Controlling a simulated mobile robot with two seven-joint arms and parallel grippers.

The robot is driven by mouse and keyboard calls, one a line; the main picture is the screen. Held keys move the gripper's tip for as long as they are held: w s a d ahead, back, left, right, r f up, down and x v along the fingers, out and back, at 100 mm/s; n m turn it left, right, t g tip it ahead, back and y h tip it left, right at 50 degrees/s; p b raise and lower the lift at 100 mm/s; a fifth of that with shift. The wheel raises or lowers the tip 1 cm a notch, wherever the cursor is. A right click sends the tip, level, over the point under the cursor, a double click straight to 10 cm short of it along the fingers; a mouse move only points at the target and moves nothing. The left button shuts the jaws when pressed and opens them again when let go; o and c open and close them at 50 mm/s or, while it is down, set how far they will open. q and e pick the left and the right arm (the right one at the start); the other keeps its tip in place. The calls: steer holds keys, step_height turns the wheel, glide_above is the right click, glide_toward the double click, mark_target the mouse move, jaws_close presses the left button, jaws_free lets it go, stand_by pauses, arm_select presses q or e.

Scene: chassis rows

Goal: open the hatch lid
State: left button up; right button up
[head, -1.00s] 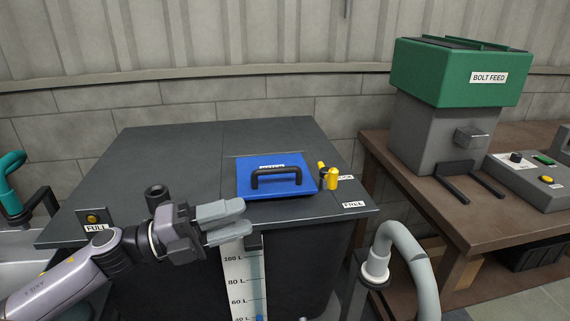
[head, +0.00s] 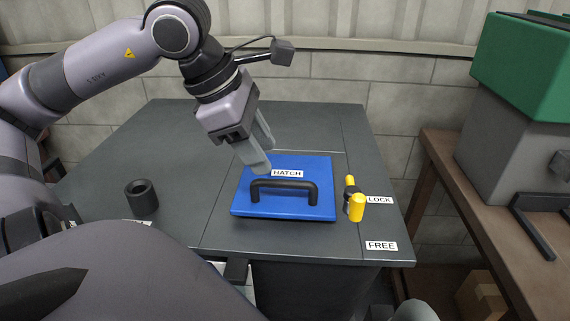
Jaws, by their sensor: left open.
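The hatch lid (head: 310,207) is a blue square plate labelled HATCH, lying shut and flat in the dark tank top, with a black bar handle (head: 285,184) across it. At its right edge stands a yellow and black latch (head: 356,207), beside the LOCK label (head: 380,200) and behind the FREE label (head: 381,246). My left gripper (head: 263,157) is open and empty, pointing down above the lid's back left part, apart from the handle. My right gripper is not in view.
The dark tank top (head: 180,160) is mostly clear. A short black pipe stub (head: 141,197) stands on its left. A brown bench (head: 450,170) with the green bolt feed box (head: 520,65) is on the right, across a gap. My own arm fills the lower left.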

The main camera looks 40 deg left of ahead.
mark_target(281, 181)
arm_select(q)
steer(key=shift+x, duration=3.1)
jaws_close()
